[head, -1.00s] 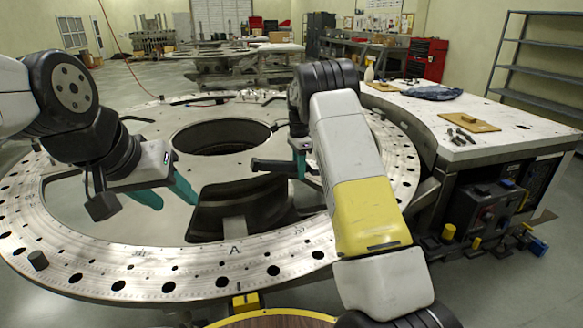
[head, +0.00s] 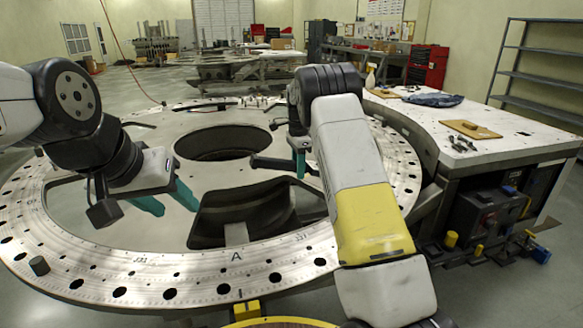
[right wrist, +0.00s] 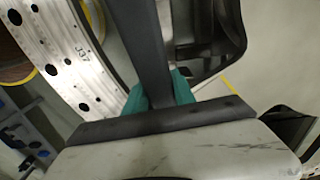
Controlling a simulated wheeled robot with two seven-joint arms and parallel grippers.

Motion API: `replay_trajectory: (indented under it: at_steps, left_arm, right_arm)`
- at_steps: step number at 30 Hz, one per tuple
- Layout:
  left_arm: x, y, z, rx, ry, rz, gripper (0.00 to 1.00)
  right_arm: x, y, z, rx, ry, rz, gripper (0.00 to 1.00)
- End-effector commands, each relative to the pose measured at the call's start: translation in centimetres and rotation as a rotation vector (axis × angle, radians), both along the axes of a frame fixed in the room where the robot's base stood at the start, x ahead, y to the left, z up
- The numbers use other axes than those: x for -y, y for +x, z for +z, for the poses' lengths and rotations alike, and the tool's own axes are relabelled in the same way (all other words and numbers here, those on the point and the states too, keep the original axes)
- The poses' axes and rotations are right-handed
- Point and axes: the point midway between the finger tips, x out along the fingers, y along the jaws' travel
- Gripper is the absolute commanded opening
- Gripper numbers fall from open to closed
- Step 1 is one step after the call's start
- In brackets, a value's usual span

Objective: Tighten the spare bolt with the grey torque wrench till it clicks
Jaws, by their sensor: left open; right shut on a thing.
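My right gripper (head: 301,163) is shut on a dark grey bar, which looks like the torque wrench (head: 272,163). The bar sticks out leftward over the turret plate's inner opening. In the right wrist view the bar (right wrist: 143,45) runs up from between the teal fingers (right wrist: 160,92); its working end is not clear. My left gripper (head: 168,201) is open and empty over the left part of the plate.
The pale turret ring (head: 190,280) has several holes and a mark "A" near the front. A worktable (head: 480,120) at right bears a brown board (head: 470,129) and a dark cloth (head: 433,99). A round yellow-rimmed surface (head: 283,322) lies at the bottom edge. Empty shelves (head: 545,70) stand at far right.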

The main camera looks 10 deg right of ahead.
Motion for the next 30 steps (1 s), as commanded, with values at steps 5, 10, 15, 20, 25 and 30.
replay_trajectory:
  at_steps: [5,10,15,20,25,30]
  left_arm:
    - [0.0,0.0,0.0,0.000,0.000,0.000,0.49]
    - [0.0,0.0,0.0,0.000,0.000,0.000,0.49]
    - [0.0,0.0,0.0,0.000,0.000,0.000,0.49]
    - [0.0,0.0,0.0,0.000,0.000,0.000,0.49]
    - [0.0,0.0,0.0,0.000,0.000,0.000,0.49]
    - [0.0,0.0,0.0,0.000,0.000,0.000,0.49]
  right_arm:
    - [-0.5,0.1,0.2,0.004,0.007,0.005,0.00]
    - [-0.5,0.1,0.2,0.004,0.006,0.005,0.00]
    - [-0.4,0.1,0.8,0.004,0.004,0.005,0.00]
    - [-0.4,0.2,1.6,0.006,0.003,0.005,0.00]
    - [-0.3,0.2,2.3,0.007,0.002,0.005,0.00]
    - [-0.3,0.2,3.0,0.007,0.002,0.005,0.00]
